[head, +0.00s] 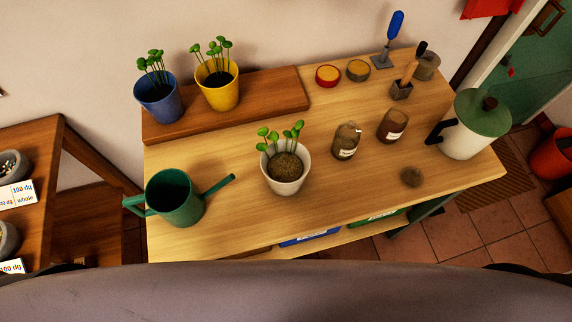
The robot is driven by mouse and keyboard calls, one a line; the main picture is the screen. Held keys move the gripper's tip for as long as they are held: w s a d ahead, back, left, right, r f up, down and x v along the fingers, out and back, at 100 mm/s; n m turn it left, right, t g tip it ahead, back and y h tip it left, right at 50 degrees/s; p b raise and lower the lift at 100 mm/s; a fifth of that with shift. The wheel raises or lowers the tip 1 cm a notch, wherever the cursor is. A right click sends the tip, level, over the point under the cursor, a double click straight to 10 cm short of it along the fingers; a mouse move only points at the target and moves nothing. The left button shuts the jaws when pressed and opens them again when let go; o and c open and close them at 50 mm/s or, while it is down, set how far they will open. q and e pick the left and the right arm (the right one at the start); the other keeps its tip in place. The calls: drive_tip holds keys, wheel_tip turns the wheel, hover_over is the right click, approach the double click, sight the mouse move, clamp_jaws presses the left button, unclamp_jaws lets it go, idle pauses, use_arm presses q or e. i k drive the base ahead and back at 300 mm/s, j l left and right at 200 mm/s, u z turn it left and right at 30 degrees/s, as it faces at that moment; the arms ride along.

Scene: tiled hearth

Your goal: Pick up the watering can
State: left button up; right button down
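The green watering can (176,199) stands upright on the left front part of the wooden table (240,232). Its thin spout points right toward the white plant pot. Its handle sticks out on the left, close to the table's left edge. Neither of my grippers shows in the head view, so nothing is seen touching the can.
A white pot (285,176) with seedlings stands right of the can. Behind are a blue pot (160,101) and a yellow pot (219,92) on a raised board (280,96). Jars (346,142) and a green-lidded white jug (466,134) stand farther right.

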sight(170, 194)
drive_tip(key=u, duration=0.35)
drive_tip(key=j+u, duration=0.15)
drive_tip(key=u, duration=0.15)
drive_tip(key=j+u, duration=0.1)
drive_tip(key=u, duration=0.25)
